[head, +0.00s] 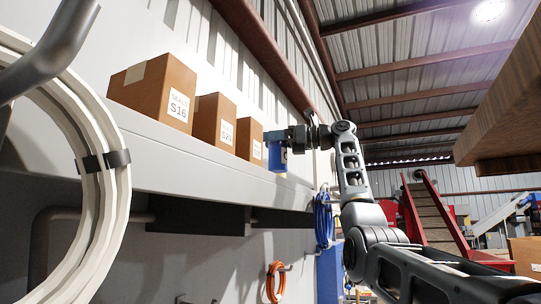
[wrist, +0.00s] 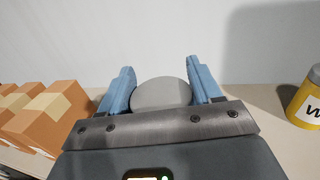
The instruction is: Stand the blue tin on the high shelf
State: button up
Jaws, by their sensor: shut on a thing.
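The blue tin (head: 277,158) is upright in my gripper (head: 280,138) at the high shelf (head: 215,165), to the right of the cartons in the head view. In the wrist view its round grey top (wrist: 161,93) sits between the two blue fingers of my gripper (wrist: 160,72), which are shut on it. The tin's lower end is close to the shelf's front edge in the head view. I cannot tell whether its base touches the shelf. The shelf top (wrist: 250,98) shows around it in the wrist view.
Several cartons (head: 161,88) stand in a row on the shelf; they are left of the tin in the wrist view (wrist: 45,118). A yellow tin (wrist: 305,100) stands at the right there. Shelf between them looks clear. Cable coils (head: 100,150) hang in front and below.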

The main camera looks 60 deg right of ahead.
aim_at(271, 154)
jog(key=shift+w+a+f, duration=0.15)
jog(key=shift+f+p, duration=0.35)
jog(key=shift+f, duration=1.65)
jog(key=shift+f, duration=0.1)
jog(key=o, duration=1.2)
jog(key=b+v, duration=0.3)
jog(key=v, duration=0.9)
